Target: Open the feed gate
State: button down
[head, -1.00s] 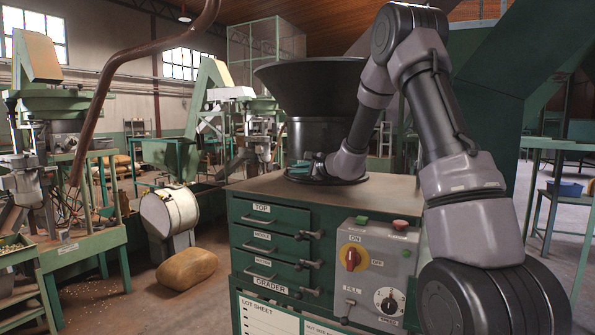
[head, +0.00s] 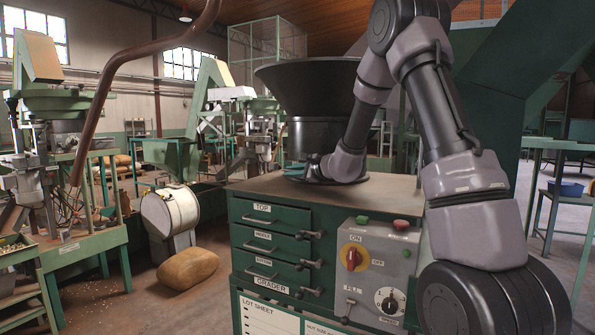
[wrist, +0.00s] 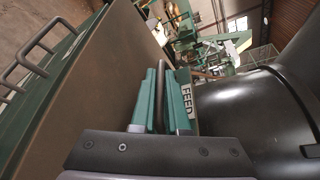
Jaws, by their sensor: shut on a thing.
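The black hopper (head: 318,88) stands on the cabinet top, with a wide funnel above a narrower neck. It fills the right side of the wrist view (wrist: 262,115). A FEED label (wrist: 187,101) shows beside its dark body. My gripper (wrist: 160,75) is low beside the hopper's neck, its teal fingers shut on a thin dark upright piece, which looks like the feed gate's handle (wrist: 159,95). In the head view my gripper (head: 297,168) is small and partly hidden by my wrist. How far the gate is open cannot be seen.
The cabinet top (head: 390,190) is mostly bare. Green drawers (head: 270,218) with handles and a grey control box (head: 372,265) with a red knob are on its front. A drum (head: 170,212) and a sack (head: 187,268) stand on the floor to the left.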

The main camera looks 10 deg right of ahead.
jog(key=s+a, duration=0.2)
jog(key=s, duration=0.1)
jog(key=shift+a, duration=0.1)
jog(key=c, duration=0.9)
grip_release()
jog(key=shift+w, duration=0.1)
jog(key=v, duration=1.1)
